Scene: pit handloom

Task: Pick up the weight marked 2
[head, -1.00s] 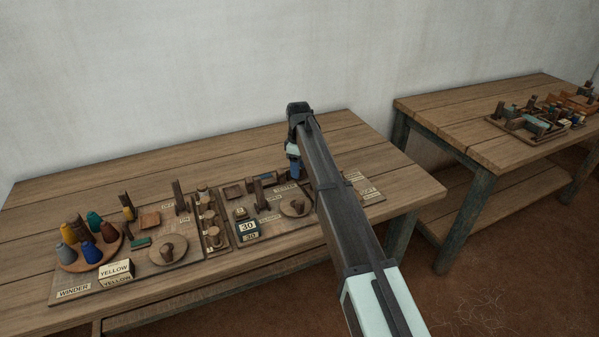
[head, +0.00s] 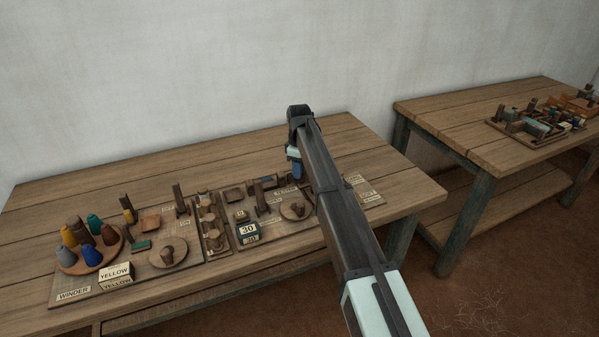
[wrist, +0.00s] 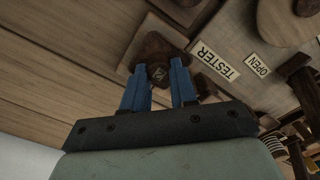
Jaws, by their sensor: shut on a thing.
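My gripper (wrist: 159,78) has its two blue fingers closed on a dark brown weight (wrist: 152,48) in the wrist view. A small mark on the weight's near face is seen turned sideways and looks like a 2. One finger is on each side of that marked part. I cannot tell whether the weight touches the surface below. In the head view my gripper (head: 296,168) points down over the back edge of the board on the near table; the weight cannot be made out there.
A TESTER label (wrist: 217,62) and an OPEN label (wrist: 258,65) lie right of the weight. The board also carries a 30 sign (head: 247,229), a round plate of cones (head: 76,267) and several wooden posts. Bare tabletop (head: 150,170) lies behind the board. A second table (head: 460,115) stands right.

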